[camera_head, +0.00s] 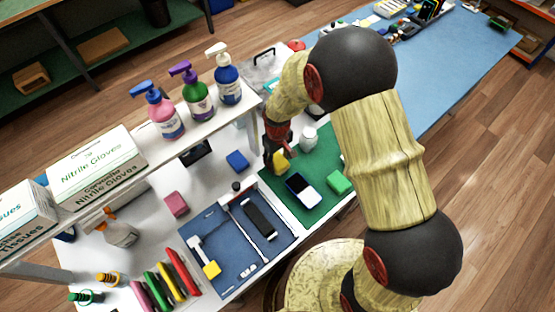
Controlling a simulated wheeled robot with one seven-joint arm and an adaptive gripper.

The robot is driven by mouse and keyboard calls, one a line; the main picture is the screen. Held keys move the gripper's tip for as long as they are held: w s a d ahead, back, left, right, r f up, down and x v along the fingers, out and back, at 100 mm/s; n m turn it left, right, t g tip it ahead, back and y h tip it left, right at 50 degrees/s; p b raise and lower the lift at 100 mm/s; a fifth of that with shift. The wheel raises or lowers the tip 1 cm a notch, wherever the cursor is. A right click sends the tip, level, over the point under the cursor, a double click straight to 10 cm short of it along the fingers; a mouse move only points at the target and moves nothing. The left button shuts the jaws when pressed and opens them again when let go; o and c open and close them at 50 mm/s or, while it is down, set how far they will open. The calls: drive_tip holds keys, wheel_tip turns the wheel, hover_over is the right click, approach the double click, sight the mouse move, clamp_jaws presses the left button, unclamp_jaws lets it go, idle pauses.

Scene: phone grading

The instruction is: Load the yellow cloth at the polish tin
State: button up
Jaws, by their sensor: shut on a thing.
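My gripper (276,154) is over the back left part of the green mat (313,213). It is shut on a yellow block-like thing, which I take for the yellow cloth (281,164). The cloth is partly hidden by the fingers, and I cannot tell whether it touches the mat. A white jar (308,138) stands to the right of the gripper near the mat's back edge. I cannot tell for sure which thing is the polish tin; a small red-topped thing (296,45) lies farther back, partly behind my arm.
A phone (301,189) and a green block (339,182) lie on the green mat. A dark phone (259,218) lies on the blue tray. Blue (237,160) and pink (176,204) blocks lie left. Pump bottles (195,97) stand on the raised shelf beside the gripper.

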sight(277, 160)
drive_tip(key=shift+r+p, duration=2.3)
drive_tip(key=shift+r, duration=1.2)
